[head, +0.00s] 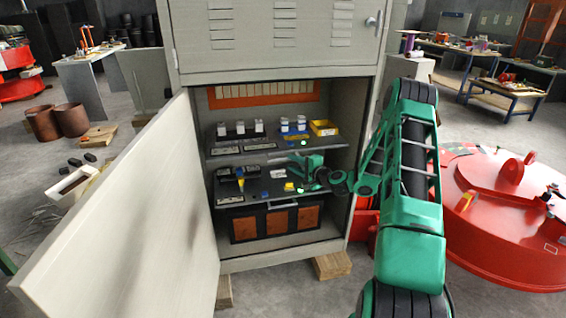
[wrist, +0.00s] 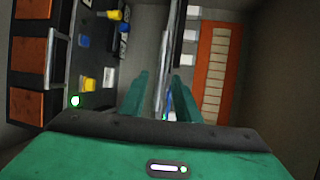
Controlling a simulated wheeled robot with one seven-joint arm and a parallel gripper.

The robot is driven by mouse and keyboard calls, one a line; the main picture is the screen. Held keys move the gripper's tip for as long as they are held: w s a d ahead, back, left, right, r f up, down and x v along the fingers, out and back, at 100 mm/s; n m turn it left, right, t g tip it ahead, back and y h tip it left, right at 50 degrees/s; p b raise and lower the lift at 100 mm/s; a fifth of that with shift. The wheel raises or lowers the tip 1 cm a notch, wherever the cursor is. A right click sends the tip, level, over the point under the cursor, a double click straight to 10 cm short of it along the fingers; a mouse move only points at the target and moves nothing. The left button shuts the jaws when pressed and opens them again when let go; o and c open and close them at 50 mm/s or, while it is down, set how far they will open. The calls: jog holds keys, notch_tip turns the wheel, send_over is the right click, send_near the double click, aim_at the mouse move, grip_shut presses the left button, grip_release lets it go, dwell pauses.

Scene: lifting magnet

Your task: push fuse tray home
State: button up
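An upper dark tray (head: 235,158) in the open cabinet carries several white fuse-like blocks (head: 240,128) and a yellow bin (head: 323,128). I cannot tell for certain which is the fuse tray. My green gripper (head: 308,163) is at the right front of the cabinet, around the upper tray's front edge level. In the wrist view my gripper (wrist: 159,95) has its fingers apart, with the upper tray (wrist: 165,50) seen edge-on between them. Contact cannot be told.
The cabinet door (head: 130,220) stands open at the left. Orange-fronted boxes (head: 276,221) lie below the trays. The right cabinet wall is close to my arm. A large red lifting magnet (head: 505,220) stands at the right.

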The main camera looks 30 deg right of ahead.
aim_at(284, 159)
jog(key=x, duration=0.6)
jog(key=shift+w, duration=0.25)
grip_shut()
